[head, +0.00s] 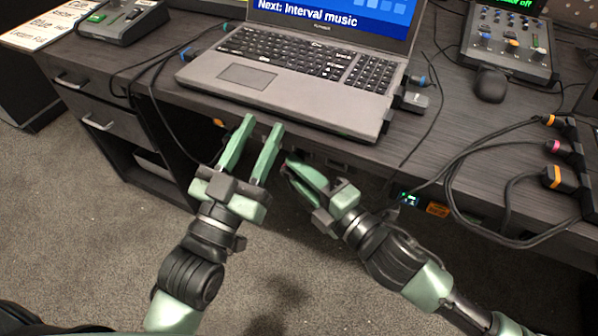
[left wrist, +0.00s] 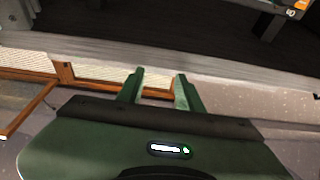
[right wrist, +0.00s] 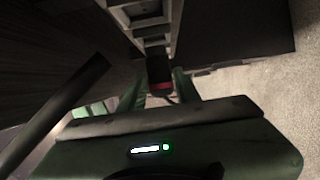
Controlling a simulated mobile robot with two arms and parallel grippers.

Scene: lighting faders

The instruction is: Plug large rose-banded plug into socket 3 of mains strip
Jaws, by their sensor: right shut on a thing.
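My right gripper (head: 289,167) is below the desk's front edge. In the right wrist view it is shut on a black plug with a rose-red band (right wrist: 160,86). The plug's far end is close to a grey strip with a row of recesses (right wrist: 153,30), seemingly the mains strip. I cannot tell whether it touches or enters a socket, or which one. In the head view the held plug is hidden. My left gripper (head: 263,123) is open and empty, in front of the desk edge below the laptop. Its parted fingers also show in the left wrist view (left wrist: 160,80).
A laptop (head: 300,70) stands on the dark desk (head: 440,130). At the right, several banded plugs, including a pink-banded one (head: 560,147), sit in a row with looping black cables (head: 470,170). A mouse (head: 490,85) and fader console (head: 508,45) are behind. Drawers (head: 95,100) are left.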

